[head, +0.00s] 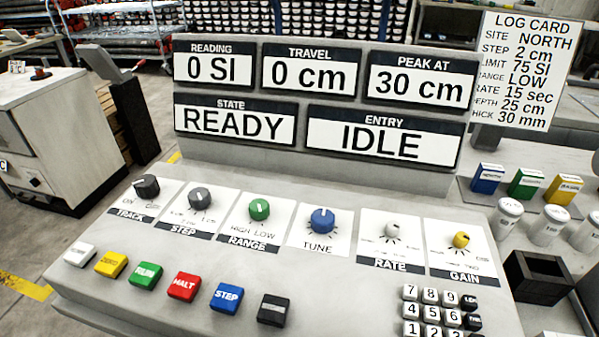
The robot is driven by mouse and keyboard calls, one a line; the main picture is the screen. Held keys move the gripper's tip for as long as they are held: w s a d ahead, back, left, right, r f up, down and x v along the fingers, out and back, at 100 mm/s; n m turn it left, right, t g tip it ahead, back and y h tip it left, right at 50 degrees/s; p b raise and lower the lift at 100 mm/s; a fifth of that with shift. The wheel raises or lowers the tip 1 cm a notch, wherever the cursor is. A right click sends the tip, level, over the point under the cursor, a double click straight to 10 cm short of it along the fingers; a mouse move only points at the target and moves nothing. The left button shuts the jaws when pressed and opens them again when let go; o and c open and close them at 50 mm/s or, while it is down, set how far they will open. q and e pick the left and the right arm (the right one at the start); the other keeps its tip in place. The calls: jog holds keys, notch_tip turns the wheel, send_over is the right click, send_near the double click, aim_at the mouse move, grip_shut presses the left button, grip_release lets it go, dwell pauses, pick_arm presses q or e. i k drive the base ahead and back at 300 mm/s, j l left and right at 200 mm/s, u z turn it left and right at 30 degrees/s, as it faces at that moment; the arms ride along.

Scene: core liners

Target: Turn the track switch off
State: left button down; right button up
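The track switch (146,187) is a dark round knob on a white plate labelled TRACK at the left end of the console's knob row. The word ON shows at the left of the knob; the marking on its other side is too small to read. A small light mark shows on the knob's left side, but I cannot tell for certain which position it is set to. Neither of my grippers is in view, and nothing covers the switch.
The console (330,285) also carries the STEP knob (199,198) beside the switch, more knobs, coloured buttons (184,286) in front, and a keypad (440,310). A display board (320,105) stands behind, reading READY and IDLE. Space above the switch is clear.

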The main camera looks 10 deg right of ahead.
aim_at(146, 186)
jog(key=k+j+u, duration=0.15)
jog(key=j, duration=0.2)
jog(key=k+j+u, duration=0.1)
jog(key=j, duration=0.3)
jog(key=k+j+u, duration=0.15)
jog(key=j, duration=0.25)
jog(key=k, duration=0.05)
